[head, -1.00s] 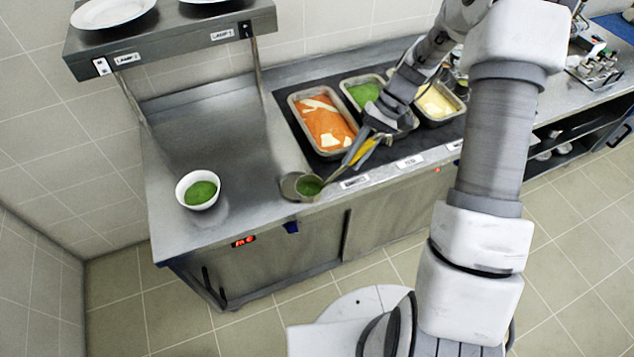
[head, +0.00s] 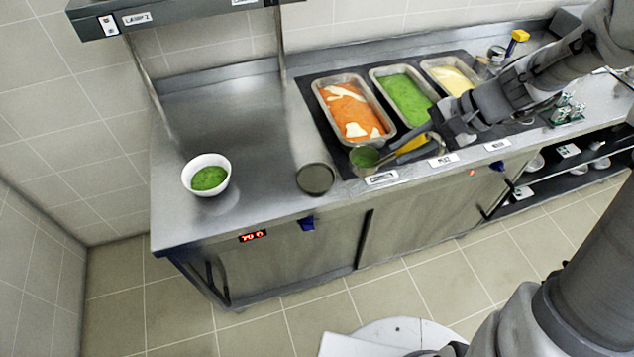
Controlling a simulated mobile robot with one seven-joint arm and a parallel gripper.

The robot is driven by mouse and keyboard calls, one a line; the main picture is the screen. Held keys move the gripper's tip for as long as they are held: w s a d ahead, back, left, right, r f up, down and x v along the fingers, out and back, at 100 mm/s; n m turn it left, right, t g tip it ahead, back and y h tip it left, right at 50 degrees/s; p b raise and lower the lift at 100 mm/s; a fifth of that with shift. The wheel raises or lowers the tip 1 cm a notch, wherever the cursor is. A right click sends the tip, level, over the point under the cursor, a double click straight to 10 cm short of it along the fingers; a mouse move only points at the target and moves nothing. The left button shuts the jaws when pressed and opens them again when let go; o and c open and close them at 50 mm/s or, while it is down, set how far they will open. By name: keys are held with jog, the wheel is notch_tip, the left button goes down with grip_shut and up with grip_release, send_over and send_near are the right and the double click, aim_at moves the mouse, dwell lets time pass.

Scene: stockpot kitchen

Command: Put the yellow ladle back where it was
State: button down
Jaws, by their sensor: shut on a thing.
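My gripper (head: 438,138) is shut on the yellow ladle (head: 412,144), holding it by its yellow handle. The ladle's bowl (head: 365,156) points left, with green inside, and appears over the counter's front strip near the orange pan's front edge. Its height above the surface is hard to tell. A round, dark, shallow dish (head: 315,179) sits empty on the counter to the left of the ladle. The green soup pan (head: 383,95) stands behind my gripper, its front right part hidden by my arm. A white bowl (head: 187,174) with green soup stands further left.
An orange soup pan (head: 318,100) and a pale yellow soup pan (head: 432,66) flank the green one. Another yellow-topped utensil (head: 517,40) stands at the back right. Small items (head: 566,110) lie on the right. The steel counter (head: 225,105) at left is clear behind the bowl.

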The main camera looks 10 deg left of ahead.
jog(key=a+f+m+t+b, duration=0.1)
jog(key=a+f+m+b, duration=0.1)
jog(key=a+f, duration=0.6)
jog(key=shift+s+a+f+t, duration=0.35)
jog(key=shift+s+a, duration=0.1)
jog(key=shift+a, duration=2.5)
jog(key=shift+f, duration=0.2)
jog(key=c, duration=0.8)
grip_release()
jog(key=shift+r, duration=0.1)
